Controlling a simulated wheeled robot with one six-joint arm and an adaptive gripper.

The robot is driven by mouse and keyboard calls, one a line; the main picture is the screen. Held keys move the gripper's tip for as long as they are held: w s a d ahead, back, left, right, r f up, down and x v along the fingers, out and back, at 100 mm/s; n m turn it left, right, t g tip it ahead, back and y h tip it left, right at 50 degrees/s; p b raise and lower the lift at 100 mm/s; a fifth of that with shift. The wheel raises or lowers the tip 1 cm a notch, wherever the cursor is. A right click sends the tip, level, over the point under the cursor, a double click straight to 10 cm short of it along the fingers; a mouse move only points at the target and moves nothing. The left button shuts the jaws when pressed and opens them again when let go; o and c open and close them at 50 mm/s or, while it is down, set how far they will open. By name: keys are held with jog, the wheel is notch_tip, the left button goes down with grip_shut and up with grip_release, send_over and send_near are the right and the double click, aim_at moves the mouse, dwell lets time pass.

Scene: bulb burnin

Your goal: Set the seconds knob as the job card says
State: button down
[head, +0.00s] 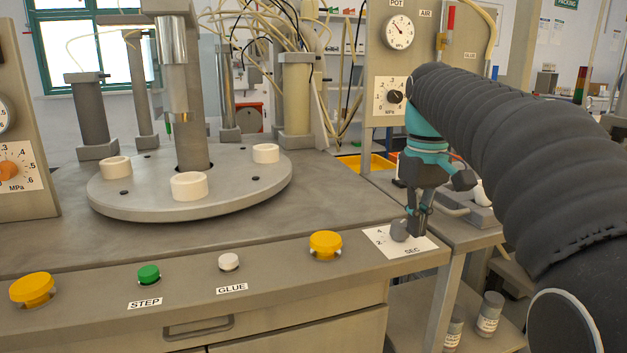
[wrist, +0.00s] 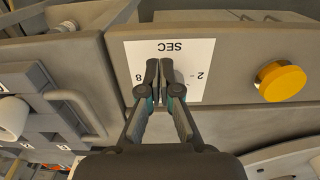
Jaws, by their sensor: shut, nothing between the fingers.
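The white SEC dial plate (head: 383,240) lies at the right end of the sloping front panel. The grey seconds knob (head: 399,230) stands on it, with the figures 2 and 4 showing to its left. My gripper (head: 417,232) points down over the plate, right beside the knob; its fingers are shut and empty. In the wrist view the plate (wrist: 198,54) is upside down, with 8 and 2 visible, and my shut fingers (wrist: 160,68) cover its middle. The knob is hidden there, so its pointer and any contact cannot be told. No readable job card is in view.
A yellow button (head: 325,244) sits just left of the plate; it also shows in the wrist view (wrist: 280,81). White GLUE (head: 229,262) and green STEP (head: 149,274) buttons are further left. A round turntable (head: 135,202) with white rings stands behind. Gauges rise beyond my arm.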

jog(key=shift+w+d, duration=0.1)
jog(key=shift+w, duration=0.05)
dwell(0.3)
jog(key=shift+s+d+r, duration=0.15)
jog(key=shift+s+d, duration=0.1)
jog(key=shift+s, duration=0.05)
notch_tip(320, 180, up, 6)
jog(key=shift+f, duration=0.15)
dwell(0.5)
